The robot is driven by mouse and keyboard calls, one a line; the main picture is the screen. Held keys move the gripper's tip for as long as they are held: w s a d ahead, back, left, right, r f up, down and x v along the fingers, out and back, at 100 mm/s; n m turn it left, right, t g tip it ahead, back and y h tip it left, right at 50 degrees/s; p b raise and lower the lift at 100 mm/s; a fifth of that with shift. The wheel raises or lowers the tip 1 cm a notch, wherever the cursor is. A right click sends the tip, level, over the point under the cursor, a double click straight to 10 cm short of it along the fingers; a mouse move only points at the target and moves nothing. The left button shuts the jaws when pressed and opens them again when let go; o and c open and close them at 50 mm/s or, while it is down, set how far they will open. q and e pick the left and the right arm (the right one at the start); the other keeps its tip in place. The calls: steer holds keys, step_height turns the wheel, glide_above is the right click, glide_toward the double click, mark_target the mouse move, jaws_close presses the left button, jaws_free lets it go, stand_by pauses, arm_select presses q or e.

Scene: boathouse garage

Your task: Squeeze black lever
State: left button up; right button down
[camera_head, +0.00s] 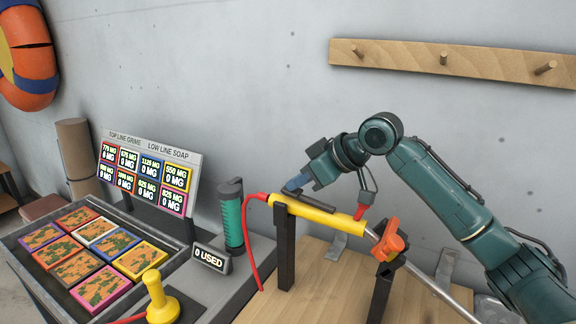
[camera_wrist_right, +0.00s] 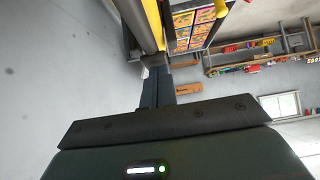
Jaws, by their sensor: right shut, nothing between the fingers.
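The black lever (camera_head: 312,203) runs along the top of a yellow spray-wand handle (camera_head: 326,216). The handle lies tilted across two black posts on the wooden bench. My right gripper (camera_head: 296,184) is at the handle's upper left end, beside the lever, its fingers shut with nothing between them. I cannot tell whether the fingers touch the lever. In the right wrist view the shut fingers (camera_wrist_right: 158,80) point toward the yellow handle (camera_wrist_right: 154,24), with a dark bar beside it. My left gripper is not in view.
A red hose runs from the handle past a green-filled cylinder (camera_head: 233,222). A tray (camera_head: 32,276) of framed grimy tiles, a yellow knob (camera_head: 161,300) and a sign board (camera_head: 154,150) stand left. An orange piece (camera_head: 389,240) sits on the wand. A peg rail (camera_head: 455,62) is on the wall.

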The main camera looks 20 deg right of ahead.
steer(key=shift+w+d+f, duration=0.15)
steer(key=shift+w+f, duration=0.25)
steer(key=shift+f, duration=0.05)
steer(key=shift+s+r, duration=0.1)
steer(key=shift+s, duration=0.2)
steer(key=shift+s+r, duration=0.15)
steer(key=shift+s, duration=0.1)
steer(key=shift+w, duration=0.1)
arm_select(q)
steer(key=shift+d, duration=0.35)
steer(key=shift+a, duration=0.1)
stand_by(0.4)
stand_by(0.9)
